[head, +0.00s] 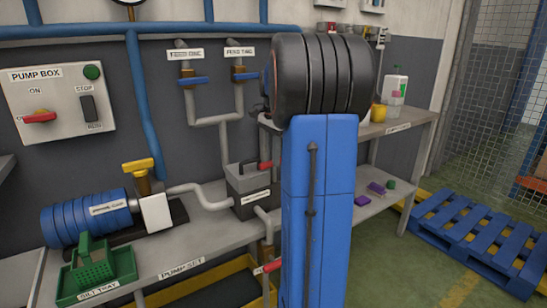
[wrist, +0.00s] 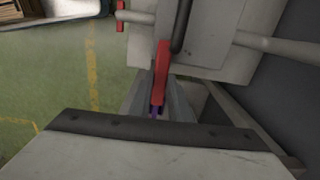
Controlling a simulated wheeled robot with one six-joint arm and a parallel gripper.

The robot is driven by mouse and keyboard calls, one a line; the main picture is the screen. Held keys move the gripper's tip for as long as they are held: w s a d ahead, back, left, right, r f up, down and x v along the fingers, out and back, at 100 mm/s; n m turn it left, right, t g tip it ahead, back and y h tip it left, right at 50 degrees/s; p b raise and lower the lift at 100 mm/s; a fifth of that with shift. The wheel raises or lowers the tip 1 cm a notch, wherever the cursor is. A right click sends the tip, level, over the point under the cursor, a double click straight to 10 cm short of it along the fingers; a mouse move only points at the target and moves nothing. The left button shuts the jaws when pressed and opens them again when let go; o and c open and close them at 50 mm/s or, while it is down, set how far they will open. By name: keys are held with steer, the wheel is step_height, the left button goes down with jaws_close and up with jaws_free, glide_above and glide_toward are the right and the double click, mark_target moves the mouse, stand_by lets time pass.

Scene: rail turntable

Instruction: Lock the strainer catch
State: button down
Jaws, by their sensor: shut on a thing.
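The strainer box (head: 250,190) is a dark grey box on the pump bench in the head view. A red catch lever (head: 265,165) shows at its upper right, partly hidden by my blue arm. In the wrist view the red lever (wrist: 161,70) stands in front of the pale grey box (wrist: 210,45), and its lower end is between the grey fingers of my gripper (wrist: 165,105). My gripper is shut on the lever. A small purple patch shows at the fingertips. My gripper is hidden behind my arm in the head view. Whether the catch is latched cannot be told.
Pipes run from the box to the blue pump (head: 90,215) and down to a lower red-handled valve (head: 268,267). A green basket (head: 92,262) stands in the silt tray at the front left.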

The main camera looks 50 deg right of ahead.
stand_by(0.3)
steer(key=c, duration=1.6)
jaws_free()
steer(key=shift+c, duration=0.2)
steer(key=shift+r, duration=0.1)
step_height(320, 180, up, 17)
steer(key=shift+r, duration=0.1)
